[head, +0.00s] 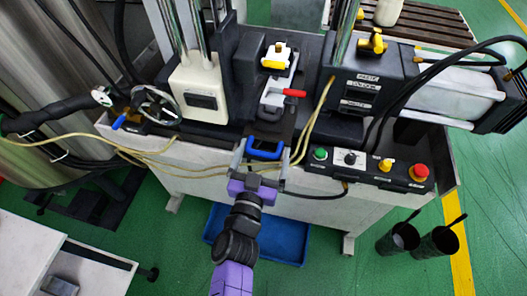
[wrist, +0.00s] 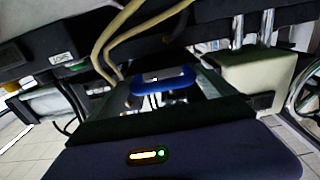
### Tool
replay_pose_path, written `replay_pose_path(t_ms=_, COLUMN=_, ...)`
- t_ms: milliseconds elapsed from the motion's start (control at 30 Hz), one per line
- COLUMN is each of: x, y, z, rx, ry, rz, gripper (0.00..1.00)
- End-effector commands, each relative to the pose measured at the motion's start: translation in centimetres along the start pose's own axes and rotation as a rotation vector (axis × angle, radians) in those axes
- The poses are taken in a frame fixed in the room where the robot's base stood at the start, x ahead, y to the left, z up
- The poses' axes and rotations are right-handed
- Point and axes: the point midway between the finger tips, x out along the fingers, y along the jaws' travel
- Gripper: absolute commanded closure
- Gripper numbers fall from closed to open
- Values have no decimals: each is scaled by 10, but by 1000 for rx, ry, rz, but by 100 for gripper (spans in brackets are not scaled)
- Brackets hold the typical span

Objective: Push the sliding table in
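The sliding table (head: 268,128) is a dark slide at the front middle of the machine, with a blue loop handle (head: 265,155) on its front. The handle also shows in the wrist view (wrist: 163,80), ahead between my two fingers. My gripper (head: 261,163) is open at the front of the handle, one finger on either side of it. I see gaps between the fingers and the handle, and nothing is gripped. I cannot tell exactly how far the handle reaches in between the fingers.
A white-and-yellow fixture with a red-tipped lever (head: 294,93) stands behind the handle. Beige cables (head: 313,125) hang close on its right. A control panel with buttons (head: 370,164) is farther right. A blue tray (head: 285,240) lies on the floor below. Two dark cups (head: 438,243) stand at lower right.

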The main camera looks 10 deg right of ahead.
Motion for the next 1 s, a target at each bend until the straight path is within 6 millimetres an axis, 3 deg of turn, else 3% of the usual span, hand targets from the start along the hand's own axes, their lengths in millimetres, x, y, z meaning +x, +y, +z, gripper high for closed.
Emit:
replay_pose_path(t_ms=233, x=-11, y=-2, z=1, rx=1, ry=-1, rz=-3, gripper=6)
replay_pose_path(t_ms=500, x=-54, y=-2, z=2, rx=2, ry=-1, rz=-4, gripper=6)
replay_pose_path(t_ms=700, x=-74, y=0, z=1, rx=0, ry=0, rz=-1, gripper=6)
replay_pose_path(t_ms=1000, x=-78, y=0, z=0, rx=-1, ry=0, rz=1, gripper=6)
